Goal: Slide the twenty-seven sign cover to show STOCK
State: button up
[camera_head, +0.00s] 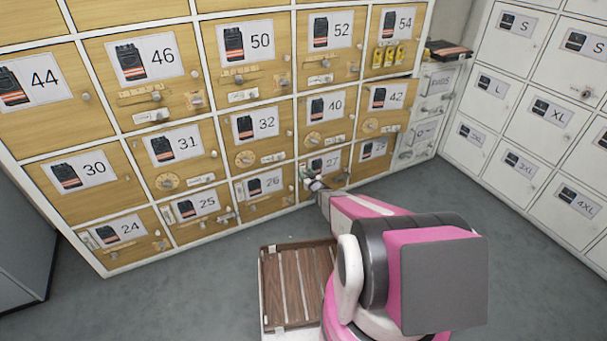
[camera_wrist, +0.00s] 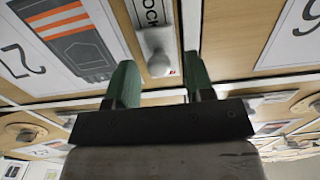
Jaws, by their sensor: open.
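Door twenty-seven (camera_head: 338,167) is in the bottom row of the wooden lockers, largely behind my gripper and arm in the head view. In the wrist view, which is upside down, its label (camera_wrist: 65,40) shows a "2" and a dark garment with an orange band. Beside it is a narrow white sign (camera_wrist: 154,38) with the letters "OCK" visible; its far end is cut off. A round grey knob (camera_wrist: 159,66) is on the sign. My gripper (camera_wrist: 158,75) is open, its green fingers on either side of the knob, with visible gaps.
Door 26 (camera_head: 264,186) is left of door twenty-seven, with its own fittings. White size lockers (camera_head: 535,110) stand at the right. Grey floor (camera_head: 190,285) is clear at the left.

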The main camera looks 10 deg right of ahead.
grip_shut()
jog(key=shift+r, duration=0.8)
grip_release()
jog(key=shift+s, duration=0.15)
